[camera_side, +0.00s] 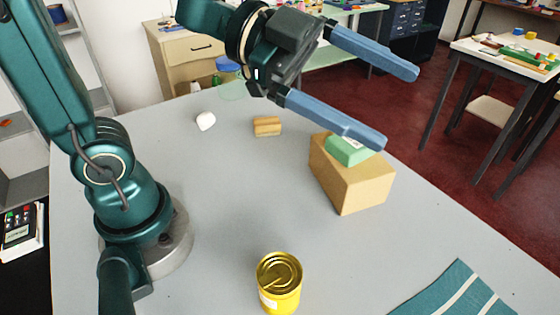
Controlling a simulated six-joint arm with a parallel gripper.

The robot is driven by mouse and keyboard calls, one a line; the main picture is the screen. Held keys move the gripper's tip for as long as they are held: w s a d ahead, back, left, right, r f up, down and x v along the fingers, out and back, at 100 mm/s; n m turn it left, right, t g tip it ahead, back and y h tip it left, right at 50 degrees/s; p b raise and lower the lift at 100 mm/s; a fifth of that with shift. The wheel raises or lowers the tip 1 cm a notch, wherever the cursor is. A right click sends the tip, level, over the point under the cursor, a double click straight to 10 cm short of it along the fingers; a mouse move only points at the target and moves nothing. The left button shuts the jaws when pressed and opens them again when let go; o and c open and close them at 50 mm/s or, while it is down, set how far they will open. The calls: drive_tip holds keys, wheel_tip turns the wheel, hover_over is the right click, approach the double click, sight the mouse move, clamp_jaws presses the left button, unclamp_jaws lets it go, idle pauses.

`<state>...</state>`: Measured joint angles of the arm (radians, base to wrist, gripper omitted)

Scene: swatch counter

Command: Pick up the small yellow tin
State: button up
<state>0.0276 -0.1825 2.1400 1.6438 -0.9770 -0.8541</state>
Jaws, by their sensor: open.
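The small yellow tin (279,284) stands upright on the grey table near its front edge in the picture, lid facing up. My gripper (402,108) is open and empty, with its two blue fingers spread wide. It is above the table, up and to the right of the tin, and clear of it. In the picture the lower finger passes in front of the green block on the cardboard-coloured box; whether it touches the block I cannot tell.
A tan box (352,180) carries a green block (348,150). A wooden block (267,126) and a white object (206,121) lie farther back. A striped teal cloth (447,290) lies at the lower right. The table (225,215) is bare between the tin and the blocks.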

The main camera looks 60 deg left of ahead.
sight(288, 302)
drive_tip(key=s+f+m+g, duration=0.3)
drive_tip(key=s+f+g, duration=0.2)
drive_tip(key=s+g, duration=0.6)
drive_tip(key=shift+t, duration=0.7)
drive_tip(key=f, duration=1.6)
drive_tip(key=shift+s+a+f, duration=0.2)
drive_tip(key=shift+s+f, duration=0.1)
drive_tip(key=shift+s, duration=0.1)
drive_tip(key=shift+x, duration=2.55)
drive_tip(key=shift+f, duration=0.1)
clamp_jaws()
